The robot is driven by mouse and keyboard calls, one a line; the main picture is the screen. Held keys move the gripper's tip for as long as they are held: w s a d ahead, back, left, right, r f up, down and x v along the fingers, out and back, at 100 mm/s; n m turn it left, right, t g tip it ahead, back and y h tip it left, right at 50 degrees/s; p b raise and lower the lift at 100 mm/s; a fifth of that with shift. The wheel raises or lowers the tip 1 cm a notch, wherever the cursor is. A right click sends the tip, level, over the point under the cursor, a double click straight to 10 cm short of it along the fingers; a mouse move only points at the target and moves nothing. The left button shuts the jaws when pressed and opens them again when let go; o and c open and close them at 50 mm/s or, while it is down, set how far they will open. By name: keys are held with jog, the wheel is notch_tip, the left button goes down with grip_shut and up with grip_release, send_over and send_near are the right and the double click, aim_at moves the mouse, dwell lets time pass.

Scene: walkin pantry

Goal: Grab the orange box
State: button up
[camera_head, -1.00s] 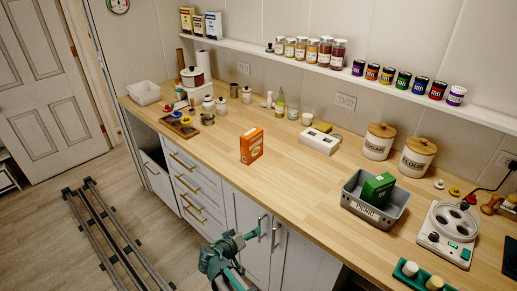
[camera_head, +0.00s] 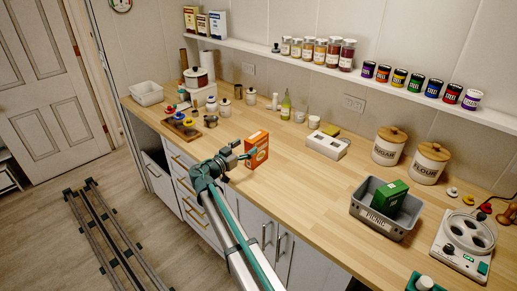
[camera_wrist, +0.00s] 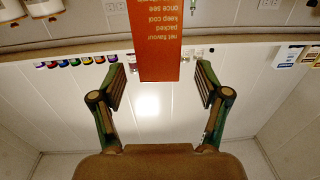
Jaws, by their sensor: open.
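The orange box (camera_head: 257,148) stands upright on the wooden counter, near its front edge. My gripper (camera_head: 240,158) is at the box's left side in the head view and hides part of it. In the wrist view, which is upside down, the orange box (camera_wrist: 160,42) with printed text reaches in from the top, between the two fingers of my gripper (camera_wrist: 160,82). The fingers are spread, with a gap on each side of the box. How deep the box sits between them is hard to tell.
A grey picnic bin (camera_head: 385,222) with a green box (camera_head: 388,198) stands to the right. A shelf (camera_head: 380,83) with jars and cans runs along the wall. The counter around the orange box is clear.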

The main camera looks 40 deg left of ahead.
aim_at(257, 139)
jog(key=shift+w, duration=0.95)
jog(key=w+p, duration=0.3)
jog(key=w, duration=0.1)
jog(key=shift+w+r+p, duration=0.15)
jog(key=shift+w+p, duration=0.25)
jog(key=shift+w, duration=0.25)
grip_shut()
